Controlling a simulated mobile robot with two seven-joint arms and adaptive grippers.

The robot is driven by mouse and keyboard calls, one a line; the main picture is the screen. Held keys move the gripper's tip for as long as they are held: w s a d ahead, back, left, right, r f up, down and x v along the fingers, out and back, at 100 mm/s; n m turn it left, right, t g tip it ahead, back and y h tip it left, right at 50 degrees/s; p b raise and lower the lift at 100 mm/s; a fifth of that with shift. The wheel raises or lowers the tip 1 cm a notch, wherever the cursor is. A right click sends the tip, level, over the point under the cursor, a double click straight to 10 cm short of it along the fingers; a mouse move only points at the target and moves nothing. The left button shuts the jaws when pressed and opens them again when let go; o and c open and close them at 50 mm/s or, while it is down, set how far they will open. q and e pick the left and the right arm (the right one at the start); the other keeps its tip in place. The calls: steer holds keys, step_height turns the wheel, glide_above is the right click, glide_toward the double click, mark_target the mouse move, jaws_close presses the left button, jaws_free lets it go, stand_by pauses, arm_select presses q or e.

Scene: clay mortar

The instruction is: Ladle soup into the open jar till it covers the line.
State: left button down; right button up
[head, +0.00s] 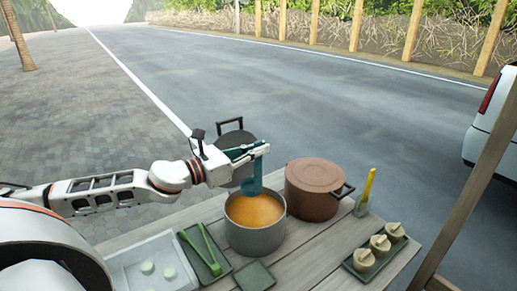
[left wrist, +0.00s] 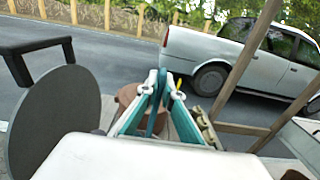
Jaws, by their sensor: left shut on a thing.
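My left gripper (head: 262,149) is shut on the teal ladle (head: 252,176), which hangs down over the grey pot (head: 262,242) of orange soup (head: 254,209). The ladle's lower end is at the pot's far inner side; I cannot tell whether it touches the soup. In the left wrist view the ladle (left wrist: 154,112) shows between the fingers (left wrist: 163,82). A small clear container (head: 361,210) with a yellow-handled tool stands right of the brown pot. No open jar with a line can be made out. My right gripper is not in view.
A lidded brown pot (head: 316,188) stands close right of the soup pot. A dark round lid with a handle (head: 234,139) stands behind my left gripper. A tray (head: 350,262) holds three small lidded pots. Green tongs (head: 209,249) and a white tray (head: 125,272) lie left.

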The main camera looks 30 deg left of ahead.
mark_target(258, 181)
arm_select(q)
step_height(258, 181, down, 6)
steer(key=b, duration=0.4)
steer(key=shift+f, duration=0.1)
step_height(258, 181, down, 2)
steer(key=shift+f+b, duration=0.15)
steer(key=shift+b, duration=0.85)
steer(key=shift+f+b, duration=0.4)
steer(key=shift+f, duration=0.65)
steer(key=shift+f+b, duration=0.15)
steer(key=shift+b, duration=0.2)
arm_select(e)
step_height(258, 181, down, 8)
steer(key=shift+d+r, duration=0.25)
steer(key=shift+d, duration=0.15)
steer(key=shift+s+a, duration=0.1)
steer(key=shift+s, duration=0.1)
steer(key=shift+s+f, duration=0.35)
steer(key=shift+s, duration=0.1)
